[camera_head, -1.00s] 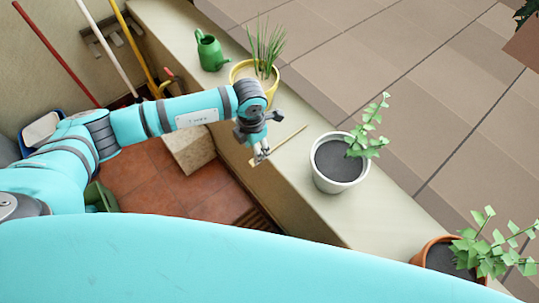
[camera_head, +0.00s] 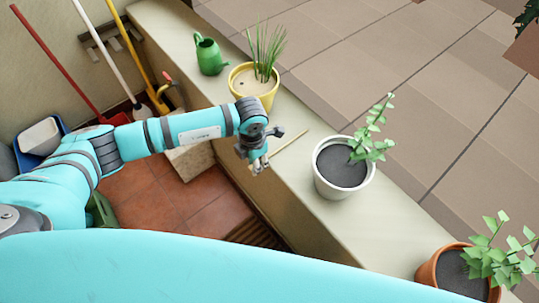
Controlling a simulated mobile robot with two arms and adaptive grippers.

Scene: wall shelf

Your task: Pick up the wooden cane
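The wooden cane (camera_head: 290,144) is a thin, light-brown stick. It lies across the top of the pale ledge, between the yellow pot and the white pot. My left gripper (camera_head: 260,168) is at the near end of the cane, at the ledge's inner edge, and points downward. Its fingers look close together and hide that end of the cane. I cannot tell whether they are closed on it. My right gripper is not in view.
On the ledge (camera_head: 225,98) stand a green watering can (camera_head: 209,56), a yellow pot (camera_head: 256,88) with grassy leaves, a white pot (camera_head: 343,182) and an orange pot (camera_head: 428,272). Long-handled tools lean at the left wall. A tiled floor (camera_head: 195,203) lies below.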

